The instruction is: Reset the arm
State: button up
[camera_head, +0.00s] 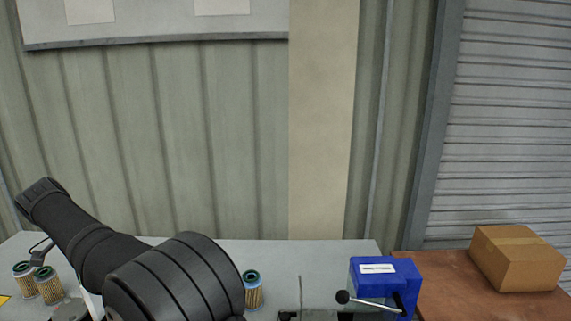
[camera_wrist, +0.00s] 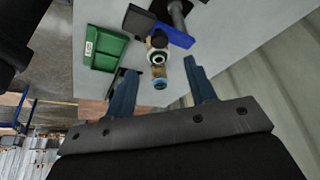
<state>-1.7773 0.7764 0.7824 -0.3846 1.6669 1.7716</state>
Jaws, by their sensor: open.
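My gripper (camera_wrist: 160,66) is open in the wrist view, its two blue-grey fingers spread apart. A filter cartridge with pale pleats (camera_wrist: 158,71) appears between the fingertips in the picture; neither finger touches it in this view, and its distance is hard to tell. In the head view, two pleated cartridges (camera_head: 23,277) (camera_head: 48,285) stand at the left of the grey table, and another cartridge (camera_head: 253,291) stands just right of my arm. My black arm covers much of the lower left. I cannot make out my gripper in the head view.
A blue box with a black lever (camera_head: 382,268) stands at the grey table's (camera_head: 310,256) right end. A cardboard box (camera_head: 515,260) sits on a brown table (camera_head: 440,280). The wrist view shows a green bin (camera_wrist: 103,48) and a black tray (camera_wrist: 138,20).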

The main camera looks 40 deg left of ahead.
jog(key=x, duration=0.8)
jog(key=shift+w+d+f, duration=0.1)
jog(key=shift+w+f, duration=0.05)
jog(key=shift+f, duration=0.2)
jog(key=shift+w+d+f, duration=0.1)
jog(key=shift+w+f, duration=0.15)
jog(key=shift+f, duration=0.05)
jog(key=shift+w+d+n+y, duration=0.25)
jog(key=shift+w+n+y, duration=0.05)
jog(key=shift+n, duration=0.5)
jog(key=shift+w+d+n+y, duration=0.25)
jog(key=shift+w+n+y, duration=0.05)
jog(key=shift+n, duration=0.5)
jog(key=shift+s, duration=0.1)
jog(key=shift+s+a+m+h, duration=0.4)
jog(key=shift+s+a+m, duration=0.1)
jog(key=shift+m, duration=0.6)
jog(key=s+r, duration=0.3)
jog(key=r, duration=0.4)
jog(key=s+r+m, duration=0.1)
jog(key=s+r, duration=0.2)
jog(key=r, duration=0.4)
jog(key=shift+a, duration=0.2)
jog(key=shift+f, duration=0.15)
